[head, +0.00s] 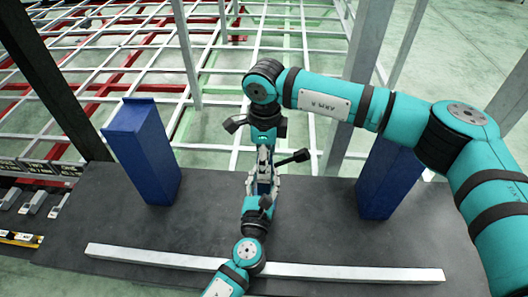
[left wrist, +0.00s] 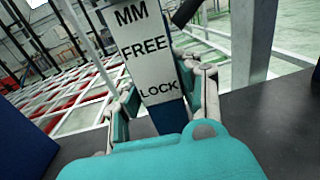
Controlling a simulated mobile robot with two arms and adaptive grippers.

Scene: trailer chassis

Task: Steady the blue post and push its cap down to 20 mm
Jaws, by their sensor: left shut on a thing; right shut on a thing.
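A slim blue post (head: 264,184) stands in the middle of the dark bench, mostly hidden by my two grippers. In the left wrist view a white plate reading MM, FREE and LOCK (left wrist: 150,50) shows above a blue part (left wrist: 167,117). My left gripper (head: 262,190) comes in from the front, shut on the post, with one finger on each side of it; the fingers also show in the left wrist view (left wrist: 165,100). My right gripper (head: 264,155) is above it, pointing down, shut on the top of the post. The cap itself is hidden there.
Larger blue blocks stand at the left (head: 145,150) and right (head: 390,175) of the dark bench (head: 220,225). A pale bar (head: 340,272) lies along the front. Grey uprights and a white and red frame (head: 110,60) are behind.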

